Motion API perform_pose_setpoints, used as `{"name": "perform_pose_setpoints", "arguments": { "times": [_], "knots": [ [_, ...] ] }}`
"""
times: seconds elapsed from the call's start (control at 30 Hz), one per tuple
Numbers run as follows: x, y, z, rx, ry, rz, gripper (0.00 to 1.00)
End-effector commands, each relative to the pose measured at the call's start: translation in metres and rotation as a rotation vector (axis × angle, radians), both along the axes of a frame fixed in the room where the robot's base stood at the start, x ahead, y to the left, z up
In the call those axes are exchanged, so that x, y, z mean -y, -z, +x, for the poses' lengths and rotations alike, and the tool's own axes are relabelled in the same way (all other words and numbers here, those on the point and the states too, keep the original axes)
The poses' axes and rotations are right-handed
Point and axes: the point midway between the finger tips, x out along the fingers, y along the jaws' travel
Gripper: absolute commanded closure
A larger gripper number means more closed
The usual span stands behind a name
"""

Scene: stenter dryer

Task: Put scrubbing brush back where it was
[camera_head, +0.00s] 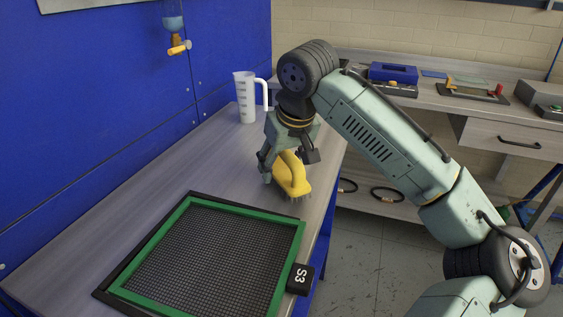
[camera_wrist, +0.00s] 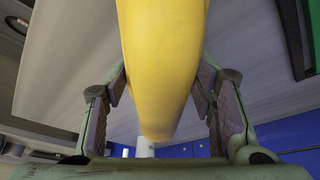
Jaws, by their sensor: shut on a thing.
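The yellow scrubbing brush (camera_head: 291,177) is in my gripper (camera_head: 288,158), bristles down, over the grey table near its right edge. I cannot tell whether its bristles touch the table. In the wrist view the brush's yellow body (camera_wrist: 162,70) fills the middle, with the fingers of my gripper (camera_wrist: 163,92) on both sides of it. My gripper is shut on the brush. The brush is just beyond the green-framed mesh screen (camera_head: 186,206).
A white measuring jug (camera_head: 246,98) stands on the table behind my gripper, near the blue wall panel (camera_head: 130,100). A black block marked S3 (camera_head: 300,279) is at the screen's right edge. A second bench (camera_head: 440,101) stands at the back. The table's left part is clear.

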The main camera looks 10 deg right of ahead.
Motion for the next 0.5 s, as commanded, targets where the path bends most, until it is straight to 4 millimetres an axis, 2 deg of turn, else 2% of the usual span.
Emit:
{"name": "perform_pose_setpoints", "arguments": {
  "times": [0.37,0.4,0.5],
  "knots": [
    [-0.0004,0.0055,-0.0002,0.001,-0.001,0.002,0.98],
    [-0.0004,0.006,-0.0003,0.001,-0.002,0.002,0.49],
    [-0.0003,0.0053,-0.0003,0.0,-0.001,0.001,0.42]
  ]
}}
